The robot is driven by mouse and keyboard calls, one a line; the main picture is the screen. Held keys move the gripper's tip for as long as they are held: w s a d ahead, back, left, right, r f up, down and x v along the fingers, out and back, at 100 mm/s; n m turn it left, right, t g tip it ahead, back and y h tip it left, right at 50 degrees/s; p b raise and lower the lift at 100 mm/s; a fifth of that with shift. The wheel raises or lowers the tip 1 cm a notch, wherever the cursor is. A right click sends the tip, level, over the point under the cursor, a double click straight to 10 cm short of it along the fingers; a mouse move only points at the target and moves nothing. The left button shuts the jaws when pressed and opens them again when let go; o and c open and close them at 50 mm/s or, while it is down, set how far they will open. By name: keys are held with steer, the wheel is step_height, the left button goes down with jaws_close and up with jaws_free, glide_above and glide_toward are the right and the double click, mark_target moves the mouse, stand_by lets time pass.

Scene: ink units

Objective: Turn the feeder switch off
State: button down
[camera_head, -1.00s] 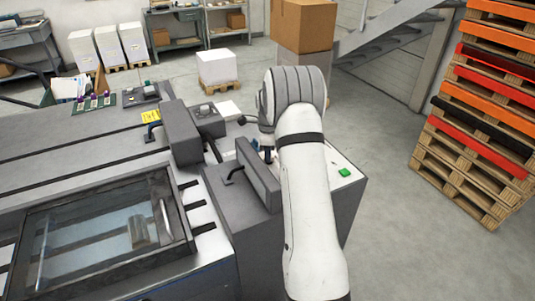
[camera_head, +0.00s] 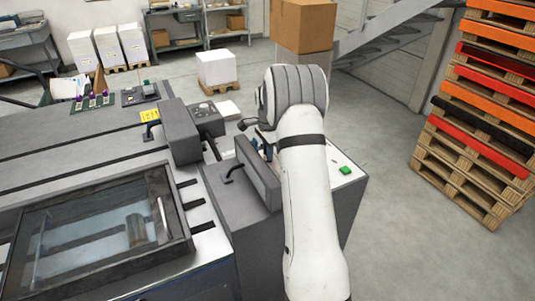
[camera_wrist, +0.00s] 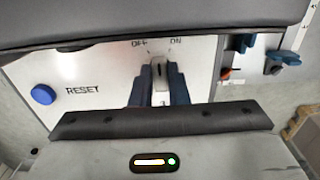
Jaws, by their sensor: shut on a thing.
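The feeder switch (camera_wrist: 158,68) is a small grey lever on a white panel with OFF and ON printed above it. In the wrist view its tip shows between the two labels; I cannot tell which one it points to. My gripper (camera_wrist: 159,90) has its dark blue fingers on either side of the lever, shut on it. The lever's lower part is hidden by the fingers and the wrist housing. In the head view my arm covers most of the gripper and the switch.
A blue RESET button (camera_wrist: 43,94) is left of the switch. Blue-handled parts (camera_wrist: 283,57) are at the right in the wrist view. A green button (camera_head: 345,170) is on the machine top right of my arm. A raised grey box (camera_head: 258,172) stands close left of my arm.

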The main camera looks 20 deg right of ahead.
steer(key=n+b, duration=0.1)
steer(key=n, duration=0.4)
steer(key=shift+n, duration=0.3)
stand_by(0.4)
steer(key=c, duration=1.4)
jaws_free()
steer(key=shift+r+b, duration=0.3)
steer(key=shift+r, duration=3.6)
